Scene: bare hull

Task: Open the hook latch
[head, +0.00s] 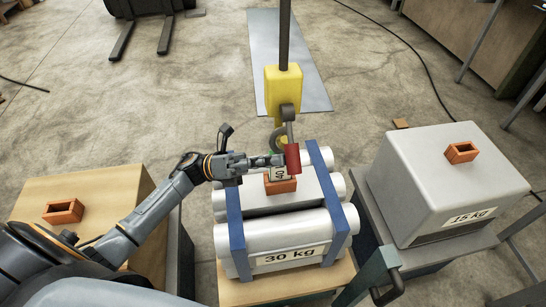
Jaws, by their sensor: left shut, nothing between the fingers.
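A yellow hoist block (283,85) hangs from a dark pole at the upper middle. Below it is a grey hook (277,137), with a red piece (292,158), probably the latch, at its lower right. My left gripper (278,161) reaches in from the left. It is shut and empty, its fingertips at or very near the red piece; I cannot tell if they touch. The fingers hide part of the hook's lower end. The right gripper is not in view.
Under the hook lies a bundle of grey cylinders (285,232) with blue straps, a 30 kg label and an orange lifting eye (281,185). A grey 15 kg block (440,180) stands at right, a wooden box (85,190) at left. Concrete floor behind is mostly clear.

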